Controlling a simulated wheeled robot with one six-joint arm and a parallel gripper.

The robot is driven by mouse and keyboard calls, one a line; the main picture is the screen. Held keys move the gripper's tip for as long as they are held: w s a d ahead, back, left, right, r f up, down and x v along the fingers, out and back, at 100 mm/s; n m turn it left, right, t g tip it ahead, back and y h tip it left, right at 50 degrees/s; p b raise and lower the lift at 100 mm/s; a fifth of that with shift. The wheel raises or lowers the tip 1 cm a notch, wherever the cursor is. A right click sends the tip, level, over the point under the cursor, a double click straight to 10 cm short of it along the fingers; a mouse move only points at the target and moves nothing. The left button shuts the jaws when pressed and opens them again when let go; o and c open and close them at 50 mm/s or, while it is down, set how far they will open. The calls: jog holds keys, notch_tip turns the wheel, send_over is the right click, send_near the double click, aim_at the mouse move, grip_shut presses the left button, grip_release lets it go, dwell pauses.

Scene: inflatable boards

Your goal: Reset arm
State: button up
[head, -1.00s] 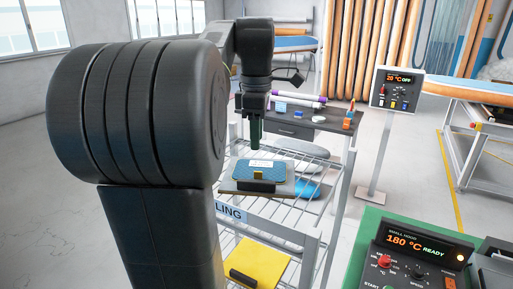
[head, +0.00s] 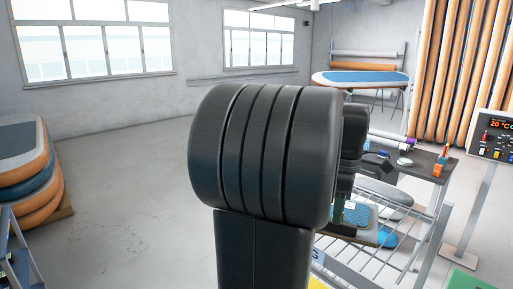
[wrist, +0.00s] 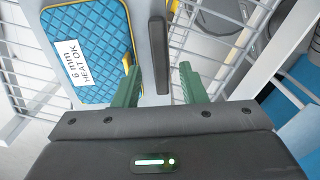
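My gripper (wrist: 159,88) shows in the wrist view with its two green fingers apart and nothing between them. Beyond the fingertips is a grey board with a black bar handle (wrist: 158,55). A blue quilted pad (wrist: 95,35) with yellow edging and a white label reading "6 mm HEAT OK" lies on that board, left of the handle. In the head view, the pad (head: 357,212) partly shows on the wire rack beside my arm. My arm's large dark joint fills the middle of the head view and hides most of the gripper.
The wire rack (head: 372,262) stands right of my arm, with a dark bench (head: 425,165) behind it. A control box on a post (head: 492,135) is at the right edge. Stacked inflatable boards (head: 30,180) are at the left. The floor between is clear.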

notch_tip(320, 180, down, 3)
jog(key=shift+f, duration=0.1)
jog(key=shift+r, duration=2)
jog(key=shift+f, duration=0.1)
